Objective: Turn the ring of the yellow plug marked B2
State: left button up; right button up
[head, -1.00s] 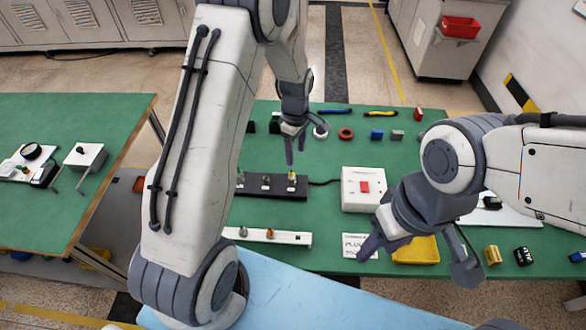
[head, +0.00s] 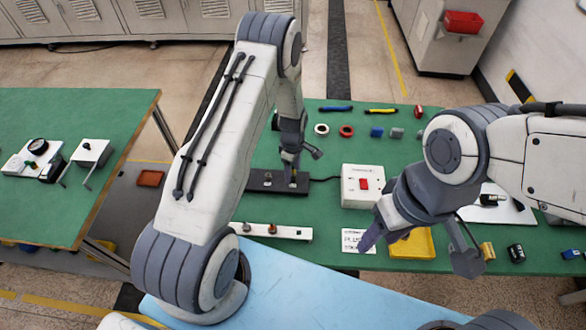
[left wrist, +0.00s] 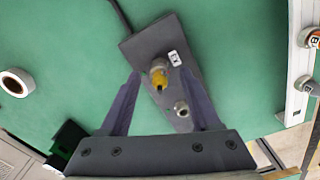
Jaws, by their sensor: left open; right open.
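The yellow plug (left wrist: 160,74) stands on a dark strip (left wrist: 142,46) in the left wrist view, beside a small tag too small to read. A greyer plug (left wrist: 181,107) stands on the same strip. My left gripper (left wrist: 159,79) is open, its two fingers on either side of the yellow plug; I cannot tell whether they touch it. In the head view my left gripper (head: 297,166) is over the right end of the dark strip (head: 262,187) and partly hides the plug there. My right gripper (head: 418,252) is open and empty near the yellow tray (head: 413,243).
A white box with a red switch (head: 362,186) stands right of the strip, joined to it by a cable. A white rail (head: 290,232) with small plugs lies nearer. White and red rings (head: 346,131) and small blocks lie behind on the green table.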

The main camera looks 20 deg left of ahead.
pick_arm(q)
grip_shut()
